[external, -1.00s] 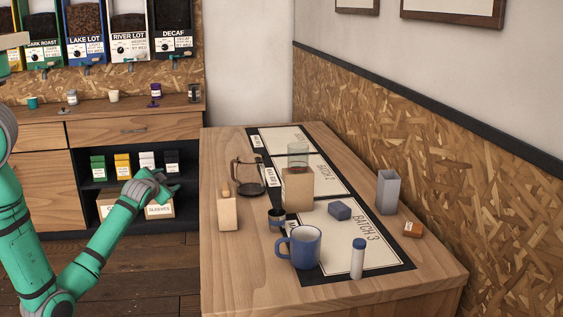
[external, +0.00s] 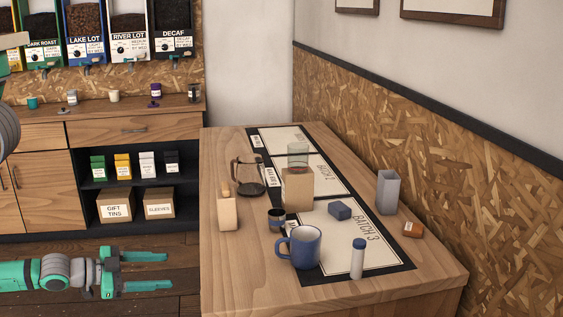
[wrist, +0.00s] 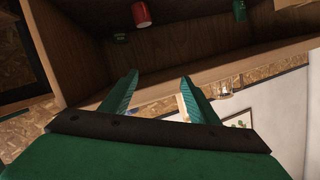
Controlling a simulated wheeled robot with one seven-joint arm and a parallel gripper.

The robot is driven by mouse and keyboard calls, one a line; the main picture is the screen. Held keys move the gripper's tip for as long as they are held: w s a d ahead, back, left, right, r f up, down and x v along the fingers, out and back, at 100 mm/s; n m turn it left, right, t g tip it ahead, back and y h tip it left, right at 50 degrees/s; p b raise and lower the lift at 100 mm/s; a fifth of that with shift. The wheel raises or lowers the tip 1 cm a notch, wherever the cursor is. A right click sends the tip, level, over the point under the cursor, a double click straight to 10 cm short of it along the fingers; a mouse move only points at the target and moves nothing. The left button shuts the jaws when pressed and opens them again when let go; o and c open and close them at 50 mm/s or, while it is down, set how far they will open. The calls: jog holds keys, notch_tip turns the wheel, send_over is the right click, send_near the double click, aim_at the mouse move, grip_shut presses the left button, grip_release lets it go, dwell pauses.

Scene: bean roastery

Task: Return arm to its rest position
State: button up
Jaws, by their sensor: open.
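My gripper (external: 146,270) is at the lower left of the external view, off the left side of the wooden table (external: 230,275) and in front of the low shelf unit. Its two green fingers point right and stand apart, with nothing between them. In the wrist view my gripper (wrist: 157,90) also shows open and empty. My arm reaches in from the left edge, and much of it is out of frame.
The table carries a blue mug (external: 306,248), a white bottle with a blue cap (external: 357,262), a glass carafe (external: 247,178) and a grey square vessel (external: 388,190). Boxes (external: 118,205) stand on the shelf. The wrist view shows a red cup (wrist: 142,16) on a wooden shelf.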

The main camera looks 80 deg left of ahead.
jog(key=s+d+r+h, duration=0.2)
jog(key=s+d+r, duration=0.1)
jog(key=s+d, duration=0.2)
jog(key=s+d+r+n+t+h, duration=0.1)
jog(key=s+d+r+h, duration=0.1)
jog(key=d, duration=0.7)
jog(key=s+r, duration=0.1)
jog(key=s, duration=0.1)
jog(key=shift+s+n, duration=0.3)
jog(key=shift+s, duration=0.1)
